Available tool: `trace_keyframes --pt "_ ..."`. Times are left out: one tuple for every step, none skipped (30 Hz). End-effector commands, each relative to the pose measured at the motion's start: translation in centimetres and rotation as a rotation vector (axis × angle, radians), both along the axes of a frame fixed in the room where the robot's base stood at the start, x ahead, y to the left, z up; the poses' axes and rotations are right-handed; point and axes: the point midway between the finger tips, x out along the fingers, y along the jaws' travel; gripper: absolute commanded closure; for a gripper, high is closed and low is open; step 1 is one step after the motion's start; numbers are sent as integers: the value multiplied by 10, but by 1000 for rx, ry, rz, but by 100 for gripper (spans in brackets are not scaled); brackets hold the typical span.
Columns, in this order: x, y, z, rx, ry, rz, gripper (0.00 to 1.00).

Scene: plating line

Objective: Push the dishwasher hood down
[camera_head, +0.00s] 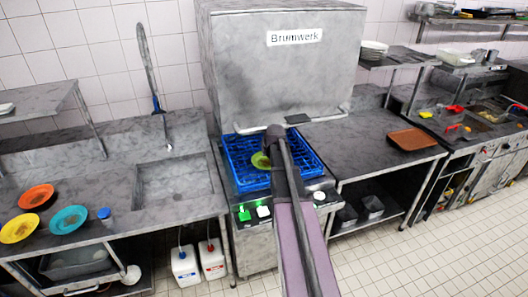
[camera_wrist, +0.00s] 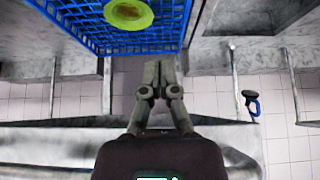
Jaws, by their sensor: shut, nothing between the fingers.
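The grey dishwasher hood (camera_head: 288,70), marked "Brumwerk", is up, with an open gap above the blue rack (camera_head: 245,178). A handle bar (camera_head: 330,119) runs along its lower front edge. A yellow-green dish (camera_head: 260,160) sits in the rack; in the wrist view the rack (camera_wrist: 85,22) and dish (camera_wrist: 128,13) show at the top. My gripper (camera_wrist: 161,68) is shut and empty, its fingertips just short of the rack in that view. In the head view my arm crosses in front of the rack and hides the fingertips.
On the left are a sink (camera_head: 172,180), an orange plate (camera_head: 36,196), a yellow plate (camera_head: 19,228) and a blue plate (camera_head: 68,220). A brown tray (camera_head: 412,139) lies on the right counter. Two white canisters (camera_head: 186,266) stand below the left counter. Tiled floor is clear at right.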

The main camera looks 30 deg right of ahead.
Motion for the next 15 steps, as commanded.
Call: trace_keyframes --pt "-4 1 9 0 0 0 100" --pt "-6 2 11 0 0 0 100" --pt "-8 2 14 0 0 0 100" --pt "-9 3 16 0 0 0 100" --pt "-10 3 18 0 0 0 100" --pt "-12 3 21 -1 0 1 100" --pt "-13 4 22 -1 0 1 100" --pt "-14 4 24 -1 0 1 100" --pt "-15 4 25 0 0 1 100" --pt "-16 5 26 0 0 1 100" --pt "-17 5 27 0 0 1 100" --pt "-17 5 28 0 0 1 100" --pt "-18 5 29 0 0 1 100" --pt "-18 5 29 0 0 1 100" --pt "-19 5 30 0 0 1 100"
